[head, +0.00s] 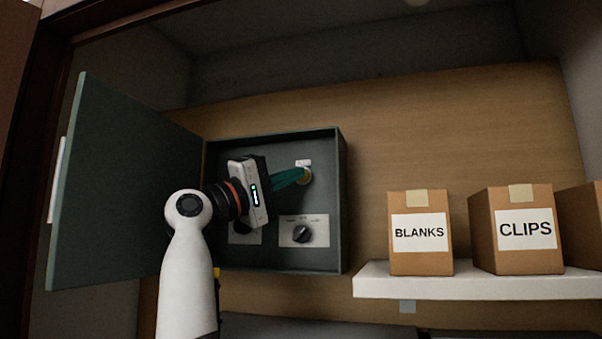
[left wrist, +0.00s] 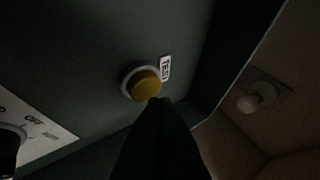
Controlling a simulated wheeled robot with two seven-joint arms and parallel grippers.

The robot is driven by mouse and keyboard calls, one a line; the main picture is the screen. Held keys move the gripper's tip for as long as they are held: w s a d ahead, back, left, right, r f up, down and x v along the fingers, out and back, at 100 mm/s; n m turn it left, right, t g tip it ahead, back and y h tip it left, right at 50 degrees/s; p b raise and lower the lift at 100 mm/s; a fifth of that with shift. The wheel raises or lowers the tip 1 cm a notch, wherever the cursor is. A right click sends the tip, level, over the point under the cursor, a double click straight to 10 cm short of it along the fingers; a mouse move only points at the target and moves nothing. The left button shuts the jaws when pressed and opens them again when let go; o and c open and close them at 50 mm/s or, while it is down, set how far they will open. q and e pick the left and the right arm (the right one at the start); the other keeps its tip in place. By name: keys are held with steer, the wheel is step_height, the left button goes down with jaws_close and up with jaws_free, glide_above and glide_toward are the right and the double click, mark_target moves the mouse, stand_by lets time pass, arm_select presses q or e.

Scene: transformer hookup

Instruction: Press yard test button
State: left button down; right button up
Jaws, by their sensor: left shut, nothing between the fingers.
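The yard test button is a yellow round button (left wrist: 146,85) in a pale ring, with a small TEST label (left wrist: 165,69) beside it. In the head view the button (head: 307,176) sits in the upper right of an open grey-green box (head: 344,205), partly hidden by my fingers. My left gripper (head: 303,175) is shut and empty, its fingertips at the button. In the left wrist view the shut fingertips (left wrist: 158,101) overlap the button's lower edge; I cannot tell whether they touch it or whether it is pressed. My right gripper is not in view.
A rotary knob (head: 303,234) on a white plate sits below the button. The box door (head: 115,190) stands open at the left. A white shelf (head: 480,284) at the right holds cardboard boxes marked BLANKS (head: 420,262) and CLIPS (head: 520,262).

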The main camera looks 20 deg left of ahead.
arm_select(q)
steer(key=shift+w, duration=0.15)
steer(key=shift+w+p, duration=0.4)
stand_by(0.7)
stand_by(0.3)
steer(key=shift+s+b, duration=0.7)
steer(key=shift+s, duration=0.05)
